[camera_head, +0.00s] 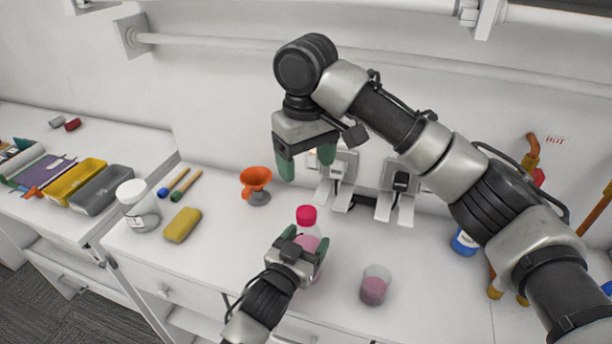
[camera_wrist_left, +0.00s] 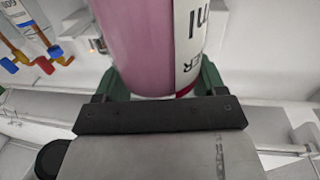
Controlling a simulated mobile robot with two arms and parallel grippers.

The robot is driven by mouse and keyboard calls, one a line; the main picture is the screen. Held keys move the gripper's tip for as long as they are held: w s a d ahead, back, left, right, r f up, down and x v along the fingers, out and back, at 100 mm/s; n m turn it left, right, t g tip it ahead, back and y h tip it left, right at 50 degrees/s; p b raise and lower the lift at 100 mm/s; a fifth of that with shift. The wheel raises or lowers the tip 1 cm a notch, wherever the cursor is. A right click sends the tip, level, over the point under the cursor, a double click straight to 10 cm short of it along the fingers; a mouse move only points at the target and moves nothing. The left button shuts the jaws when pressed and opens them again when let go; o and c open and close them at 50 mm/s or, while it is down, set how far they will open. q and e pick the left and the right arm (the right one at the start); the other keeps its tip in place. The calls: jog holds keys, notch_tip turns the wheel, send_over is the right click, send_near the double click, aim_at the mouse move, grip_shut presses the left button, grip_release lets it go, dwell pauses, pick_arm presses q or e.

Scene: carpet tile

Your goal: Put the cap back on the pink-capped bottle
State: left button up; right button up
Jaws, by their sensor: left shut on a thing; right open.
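The pink-capped bottle (camera_head: 309,241) stands upright on the white counter, with pink liquid inside. Its pink-red cap (camera_head: 307,215) sits at the top of the neck; I cannot tell how tightly. My left gripper (camera_head: 303,252) is shut around the bottle's body. In the left wrist view the pink bottle body with a white label (camera_wrist_left: 145,45) fills the space between the green fingers of my left gripper (camera_wrist_left: 155,80); the cap is out of that view. My right gripper (camera_head: 306,166) is open and empty, pointing down above the bottle and apart from the cap.
A beaker with pink liquid (camera_head: 375,286) stands right of the bottle. An orange funnel (camera_head: 256,179), a yellow sponge (camera_head: 182,225) and a white-lidded jar (camera_head: 138,205) stand to the left. Wall sockets (camera_head: 340,170) are behind. A blue-labelled container (camera_head: 464,242) is at right.

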jog(key=shift+r, duration=0.1)
pick_arm(q)
jog(key=o, duration=1.8)
pick_arm(e)
notch_tip(320, 180, down, 2)
jog(key=shift+f+b, duration=0.25)
jog(key=shift+b, duration=1)
pick_arm(q)
jog(key=v, duration=1)
jog(key=shift+s+a, duration=0.15)
jog(key=shift+s, duration=0.2)
jog(key=shift+f, duration=0.1)
pick_arm(e)
jog(key=shift+f, duration=0.1)
